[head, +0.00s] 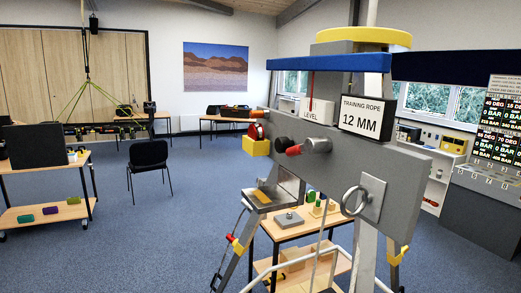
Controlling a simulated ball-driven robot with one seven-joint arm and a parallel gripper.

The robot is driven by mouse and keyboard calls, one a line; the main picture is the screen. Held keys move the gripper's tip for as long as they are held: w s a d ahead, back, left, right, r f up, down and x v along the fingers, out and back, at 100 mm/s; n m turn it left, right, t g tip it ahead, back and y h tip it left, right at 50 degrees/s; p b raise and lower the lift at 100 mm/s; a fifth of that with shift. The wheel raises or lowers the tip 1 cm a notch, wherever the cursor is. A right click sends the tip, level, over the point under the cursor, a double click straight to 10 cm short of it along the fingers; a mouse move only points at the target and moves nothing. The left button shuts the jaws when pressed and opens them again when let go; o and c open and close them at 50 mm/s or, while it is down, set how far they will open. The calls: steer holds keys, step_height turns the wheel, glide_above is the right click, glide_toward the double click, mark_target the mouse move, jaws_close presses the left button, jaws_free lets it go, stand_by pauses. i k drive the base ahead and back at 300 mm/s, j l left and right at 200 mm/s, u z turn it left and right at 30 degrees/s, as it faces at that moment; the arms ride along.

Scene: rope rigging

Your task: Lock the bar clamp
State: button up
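A grey rigging frame with splayed legs stands close on the right, with a grey beam (405,190) across it. A grey fitting with a red-tipped handle (307,147) sits on the beam's front face. A black knob (282,143) is to its left, and a yellow block (257,148) with a red and black part above it is at the beam's left end. I cannot tell for sure which fitting is the bar clamp, or whether it is locked. A metal ring (355,200) on a grey plate is farther right. My gripper does not show.
A sign reading "TRAINING ROPE 12 MM" (367,117) stands above the beam. A small wooden table (290,231) with parts is behind the frame's legs. A black chair (149,155) and a wheeled trolley (48,216) stand left.

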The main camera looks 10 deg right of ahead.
mark_target(321, 144)
steer(key=i+j, duration=0.15)
steer(key=j, duration=0.2)
steer(key=i+j, duration=0.15)
steer(key=j, duration=0.2)
steer(key=i+j, duration=0.2)
steer(key=j, duration=0.15)
steer(key=i+j, duration=0.15)
steer(key=j, duration=0.15)
steer(key=i+l, duration=0.15)
steer(key=i, duration=0.35)
steer(key=i+l, duration=0.1)
steer(key=i, duration=0.4)
steer(key=i+l, duration=0.35)
steer(key=l+z, duration=0.05)
steer(key=l, duration=0.05)
